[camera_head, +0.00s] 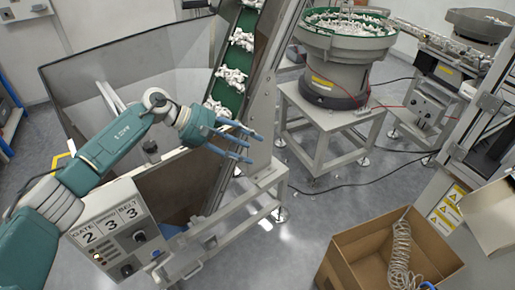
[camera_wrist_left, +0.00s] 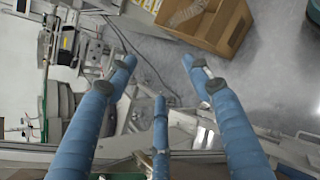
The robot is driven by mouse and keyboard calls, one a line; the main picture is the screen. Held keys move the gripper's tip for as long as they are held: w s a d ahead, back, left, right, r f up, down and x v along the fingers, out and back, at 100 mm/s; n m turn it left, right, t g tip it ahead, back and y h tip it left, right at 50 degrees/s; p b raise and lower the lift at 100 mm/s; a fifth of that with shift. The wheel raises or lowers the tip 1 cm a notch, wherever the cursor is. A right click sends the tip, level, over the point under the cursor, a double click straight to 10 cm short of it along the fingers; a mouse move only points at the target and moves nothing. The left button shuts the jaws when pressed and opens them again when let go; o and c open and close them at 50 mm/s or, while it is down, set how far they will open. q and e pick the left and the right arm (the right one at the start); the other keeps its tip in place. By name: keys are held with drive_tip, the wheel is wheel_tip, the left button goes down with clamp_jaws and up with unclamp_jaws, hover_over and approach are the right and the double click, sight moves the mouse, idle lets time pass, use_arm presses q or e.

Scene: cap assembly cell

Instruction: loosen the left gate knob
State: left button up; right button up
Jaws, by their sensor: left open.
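A dark round knob (camera_head: 150,146) shows at the hopper, just behind my left forearm and partly hidden by it. I cannot tell for sure whether it is the left gate knob. My left gripper (camera_head: 253,147) is open and empty, its three blue fingers pointing right in front of the green belt, to the right of this knob. In the left wrist view the fingers (camera_wrist_left: 160,80) are spread with nothing between them. A control box (camera_head: 110,235) labelled GATE and BELT, with number displays, sits below my arm and carries a dark knob (camera_head: 139,237). My right gripper is not in view.
The grey hopper (camera_head: 110,60) and the inclined green belt (camera_head: 233,75) with white parts surround my left arm. A bowl feeder (camera_head: 345,40) stands on a frame behind. A cardboard box (camera_head: 345,255) with a coiled cord is front right. The floor between is clear.

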use_arm(q)
drive_tip(key=shift+w+d+f+n+t+h, duration=0.1)
drive_tip(key=shift+d+f+n+t+h, duration=0.1)
drive_tip(key=shift+d+n+t+h, duration=0.6)
drive_tip(key=shift+w+d+f+n+t+h, duration=0.15)
drive_tip(key=shift+d+n, duration=0.35)
drive_tip(key=shift+n, duration=0.7)
drive_tip(key=shift+w+d+f+n+t+h, duration=0.1)
drive_tip(key=shift+d+f+n+t+h, duration=0.2)
drive_tip(key=shift+d+n+h, duration=0.5)
drive_tip(key=shift+a+r+y, duration=0.1)
drive_tip(key=shift+y, duration=0.15)
